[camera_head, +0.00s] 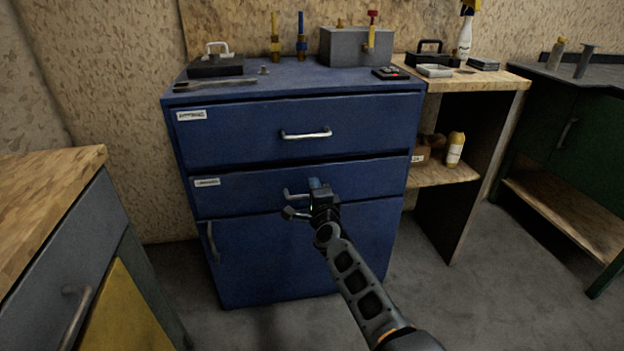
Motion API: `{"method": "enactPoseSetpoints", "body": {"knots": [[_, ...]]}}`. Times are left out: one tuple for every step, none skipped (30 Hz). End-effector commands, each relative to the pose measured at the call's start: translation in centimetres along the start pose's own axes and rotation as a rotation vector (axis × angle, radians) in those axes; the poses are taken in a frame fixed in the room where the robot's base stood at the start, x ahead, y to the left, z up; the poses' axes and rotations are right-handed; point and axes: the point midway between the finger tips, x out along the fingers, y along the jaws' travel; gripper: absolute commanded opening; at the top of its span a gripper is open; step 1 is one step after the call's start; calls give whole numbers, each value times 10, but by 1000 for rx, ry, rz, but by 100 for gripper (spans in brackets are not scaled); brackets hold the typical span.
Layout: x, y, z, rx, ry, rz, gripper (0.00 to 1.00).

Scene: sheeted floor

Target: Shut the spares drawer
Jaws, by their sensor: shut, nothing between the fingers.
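A blue cabinet (300,258) stands ahead, with two drawers above a door. The upper drawer (235,143) has a white label (192,115) at its left and a bar handle (306,133). The lower drawer (245,192) has a smaller label (207,182) and a handle (296,196), partly hidden by my gripper. Both labels are too blurred to read, so I cannot tell which is the spares drawer. Both fronts look flush or nearly so. My gripper (318,187) is shut and empty, in front of the lower drawer beside its handle; contact is unclear.
A toolbox (216,62), a grey box (356,47) and small tools stand on the cabinet top. A wooden shelf unit (455,84) adjoins at the right, with a dark green bench (545,125) beyond. A wood-topped cabinet (45,190) is close at left. Grey floor (460,300) is clear at right.

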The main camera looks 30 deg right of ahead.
Motion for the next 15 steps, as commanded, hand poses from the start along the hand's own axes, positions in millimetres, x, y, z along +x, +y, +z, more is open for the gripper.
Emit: {"method": "enactPoseSetpoints", "body": {"knots": [[-8, -2, 1, -1, -1, 2, 0], [-12, -3, 1, -1, -2, 1, 0], [-18, -2, 1, -1, -2, 2, 0], [-23, -2, 1, -1, -2, 2, 0], [-28, -3, 0, -1, -1, 2, 0], [-34, -3, 1, -1, -2, 2, 0], [-40, -3, 1, -2, -3, 2, 0], [-45, -2, 1, -2, -3, 3, 0], [-51, -3, 1, -2, -2, 2, 0], [-56, -2, 1, -2, -2, 2, 0], [-60, -2, 1, -2, -2, 2, 0], [-65, -2, 0, -3, -1, 2, 0], [-69, -2, 0, -2, -1, 1, 0], [-71, -2, 0, -2, 0, 1, 0], [-75, -1, 0, -2, 0, 1, 0]]}}
